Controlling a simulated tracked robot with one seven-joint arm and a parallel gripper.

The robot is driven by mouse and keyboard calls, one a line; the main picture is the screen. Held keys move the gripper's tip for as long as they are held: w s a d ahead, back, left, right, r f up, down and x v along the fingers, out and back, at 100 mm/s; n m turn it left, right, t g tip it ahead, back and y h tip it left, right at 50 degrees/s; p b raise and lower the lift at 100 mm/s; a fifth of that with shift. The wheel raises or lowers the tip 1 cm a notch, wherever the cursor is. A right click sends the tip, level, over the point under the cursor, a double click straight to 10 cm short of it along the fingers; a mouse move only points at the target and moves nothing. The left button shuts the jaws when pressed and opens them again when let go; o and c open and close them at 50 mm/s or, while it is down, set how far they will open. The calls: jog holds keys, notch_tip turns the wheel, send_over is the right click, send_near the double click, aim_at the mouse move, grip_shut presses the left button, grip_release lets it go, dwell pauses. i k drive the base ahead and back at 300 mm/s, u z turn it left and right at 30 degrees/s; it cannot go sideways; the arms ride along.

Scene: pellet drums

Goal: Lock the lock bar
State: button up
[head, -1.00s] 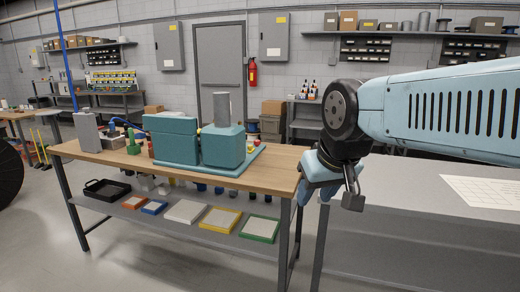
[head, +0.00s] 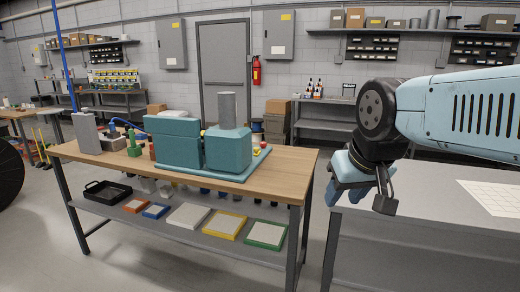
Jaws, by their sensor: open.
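I cannot make out a lock bar for certain. A teal machine stands on the wooden bench, with a wide box (head: 174,141) at left and a squarer housing (head: 228,150) topped by a grey cylinder (head: 227,110). Small red and yellow round parts (head: 259,151) show at the housing's right side. My gripper (head: 333,192) is open, with light blue fingers pointing down, well right of the machine and past the bench's right end. Nothing shows between the fingers, though the wrist partly hides them.
The wooden bench (head: 275,182) has a bare right end. Its lower shelf holds a black tray (head: 107,190) and several coloured-rim trays. A grey table (head: 420,235) with a white gridded sheet (head: 495,197) is at right. A grey block (head: 86,133) stands at the bench's left.

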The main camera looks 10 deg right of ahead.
aim_at(256, 150)
jog(key=i, duration=0.85)
jog(key=u, duration=0.7)
jog(key=k, duration=0.7)
jog(key=z, duration=0.55)
jog(key=i, duration=1)
jog(key=u, duration=0.05)
